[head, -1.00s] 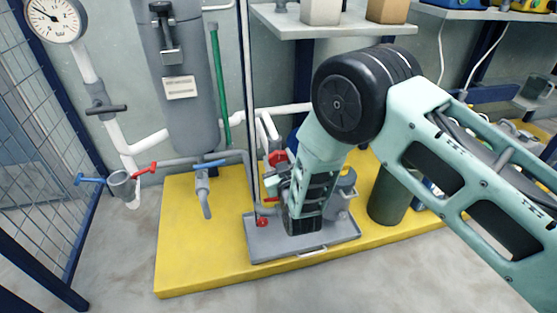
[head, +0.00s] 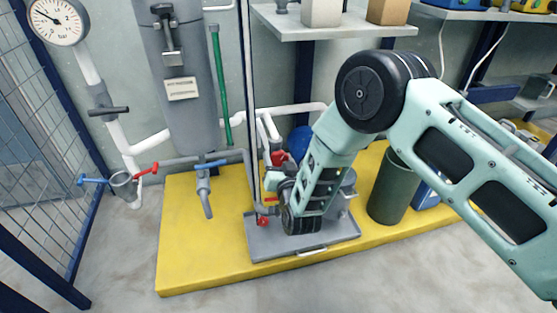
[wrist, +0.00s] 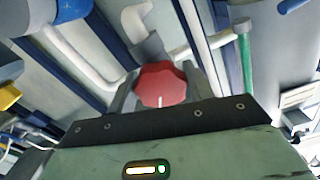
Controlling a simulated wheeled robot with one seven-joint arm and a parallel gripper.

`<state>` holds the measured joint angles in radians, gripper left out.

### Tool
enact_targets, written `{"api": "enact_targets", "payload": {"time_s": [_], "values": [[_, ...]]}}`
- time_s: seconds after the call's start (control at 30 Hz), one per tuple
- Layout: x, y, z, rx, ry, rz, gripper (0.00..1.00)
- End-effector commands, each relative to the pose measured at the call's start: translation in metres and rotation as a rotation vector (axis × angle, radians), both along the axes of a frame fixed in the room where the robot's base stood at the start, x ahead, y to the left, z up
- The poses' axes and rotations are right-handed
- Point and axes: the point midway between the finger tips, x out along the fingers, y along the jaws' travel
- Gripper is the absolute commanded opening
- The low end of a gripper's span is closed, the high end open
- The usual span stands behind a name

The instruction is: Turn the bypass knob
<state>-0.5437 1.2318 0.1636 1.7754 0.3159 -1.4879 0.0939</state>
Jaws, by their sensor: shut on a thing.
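The red knob (wrist: 161,85) is lobed, with a short white mark on its near side. In the wrist view it sits between the two grey fingers of my gripper (wrist: 162,90), which is shut on it. In the head view the knob shows as a bit of red (head: 279,157) by the white pipes, just above my gripper (head: 277,171). My forearm hides much of the area behind it. Which label the knob bears cannot be read.
A grey tray (head: 270,247) with a small red valve handle (head: 263,222) lies below on the yellow platform (head: 190,262). A blue-handled tap (head: 207,166) and a grey cylinder (head: 185,110) stand left. A dark green canister (head: 390,195) stands right.

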Motion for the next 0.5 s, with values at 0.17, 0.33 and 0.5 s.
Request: {"api": "enact_targets", "payload": {"time_s": [0.17, 0.33, 0.5], "values": [[-0.001, 0.0, -0.0013, 0.011, 0.006, 0.001, 0.28], [-0.0011, 0.0, -0.0015, 0.011, 0.006, 0.001, 0.28], [-0.0012, -0.0001, -0.0015, 0.01, 0.007, 0.001, 0.68]]}}
